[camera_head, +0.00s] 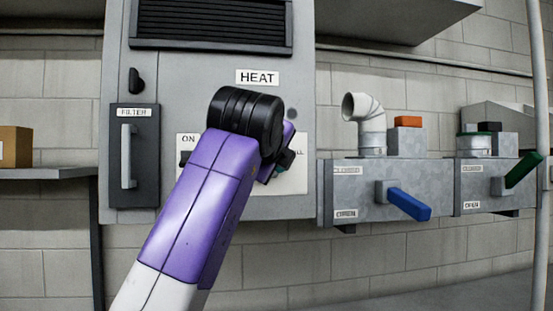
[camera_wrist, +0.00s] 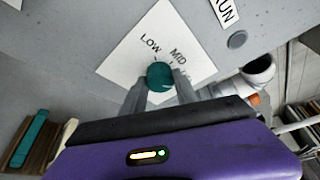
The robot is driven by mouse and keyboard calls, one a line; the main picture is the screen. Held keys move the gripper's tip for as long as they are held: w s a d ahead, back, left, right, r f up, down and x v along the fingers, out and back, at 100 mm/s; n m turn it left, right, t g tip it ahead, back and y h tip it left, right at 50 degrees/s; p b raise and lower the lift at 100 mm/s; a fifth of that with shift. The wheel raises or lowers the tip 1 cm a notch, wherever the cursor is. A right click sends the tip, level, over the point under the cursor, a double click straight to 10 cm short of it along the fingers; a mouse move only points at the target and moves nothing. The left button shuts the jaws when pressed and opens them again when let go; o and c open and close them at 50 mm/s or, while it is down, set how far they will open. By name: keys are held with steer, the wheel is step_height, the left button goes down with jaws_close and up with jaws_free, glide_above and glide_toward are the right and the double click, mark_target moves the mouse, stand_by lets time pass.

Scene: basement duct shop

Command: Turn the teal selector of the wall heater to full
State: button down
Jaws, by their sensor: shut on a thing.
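The teal selector (camera_wrist: 159,74) is a round knob on a white dial plate (camera_wrist: 128,48) on the wall heater (camera_head: 180,80). In the wrist view the plate reads LOW and MID, with further lettering hidden behind a finger. My gripper (camera_wrist: 160,86) is shut on the selector, with one finger on each side. In the head view my arm hides most of the dial plate, and my gripper (camera_head: 286,160) shows only partly at its right side. I cannot tell which setting the selector points to.
A FILTER door (camera_head: 121,165) with a pale handle is at the heater's left. A black switch (camera_head: 186,158) sits by the ON label. To the right are duct boxes with a blue lever (camera_head: 409,204) and a green lever (camera_head: 523,169). A shelf (camera_head: 50,173) holds a carton.

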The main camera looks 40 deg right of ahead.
steer(key=shift+d+f+m, duration=0.1)
steer(key=shift+m, duration=0.2)
stand_by(0.4)
steer(key=c, duration=0.9)
jaws_free()
steer(key=shift+c, duration=0.2)
steer(key=b+v, duration=0.1)
steer(key=v, duration=0.7)
steer(key=shift+b, duration=0.4)
